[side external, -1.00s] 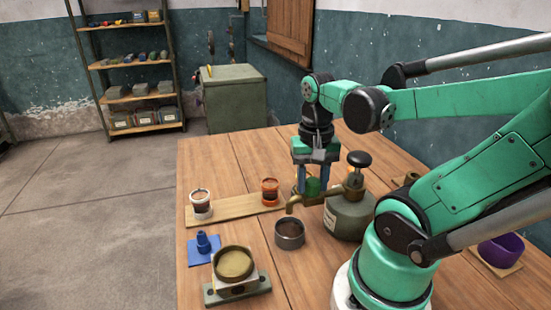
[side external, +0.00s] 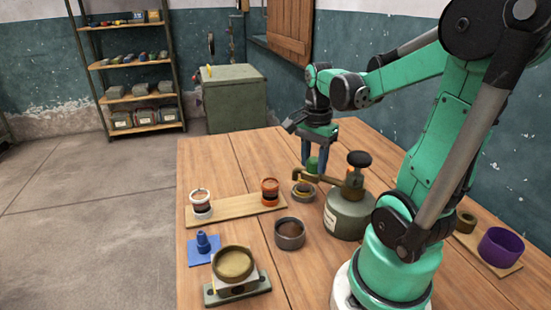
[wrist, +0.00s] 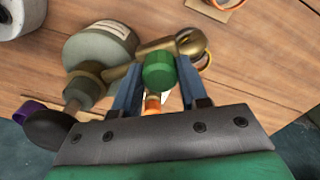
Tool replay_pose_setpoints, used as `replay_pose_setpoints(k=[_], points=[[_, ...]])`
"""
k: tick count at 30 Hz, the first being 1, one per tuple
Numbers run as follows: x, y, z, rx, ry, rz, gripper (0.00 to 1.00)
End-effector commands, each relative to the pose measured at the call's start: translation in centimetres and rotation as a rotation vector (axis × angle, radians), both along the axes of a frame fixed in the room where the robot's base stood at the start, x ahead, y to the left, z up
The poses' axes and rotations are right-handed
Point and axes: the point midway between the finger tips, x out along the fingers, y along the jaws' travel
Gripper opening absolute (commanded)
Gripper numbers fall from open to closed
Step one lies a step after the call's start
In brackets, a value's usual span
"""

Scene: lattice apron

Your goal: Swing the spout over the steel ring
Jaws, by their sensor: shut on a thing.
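The brass spout (side external: 330,181) reaches left from the grey-green canister (side external: 347,217) with a black knob. Its tip stands above a small grey ring with a yellow inside (side external: 303,191). A grey metal ring-shaped tin (side external: 290,234) with brown contents stands nearer the camera, clear of the spout; I cannot tell which is the steel ring. My gripper (wrist: 158,90) is shut on the green knob (wrist: 159,71) beside the spout. In the wrist view the spout's round end (wrist: 191,42) partly covers a yellow ring edge (wrist: 207,60).
An orange jar (side external: 270,191) and a white-rimmed jar (side external: 201,203) stand on a wooden strip at left. A blue piece (side external: 203,243) and a mounted round pot (side external: 234,265) are at front left. A purple cup (side external: 500,247) is at right.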

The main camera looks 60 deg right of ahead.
Motion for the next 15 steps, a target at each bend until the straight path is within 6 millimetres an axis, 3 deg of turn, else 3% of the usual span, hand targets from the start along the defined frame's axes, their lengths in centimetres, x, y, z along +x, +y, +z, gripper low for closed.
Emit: replay_pose_setpoints(k=[15], points=[[-0.5, -2.4, 0.0, -0.001, -0.005, -0.275, 0.0]])
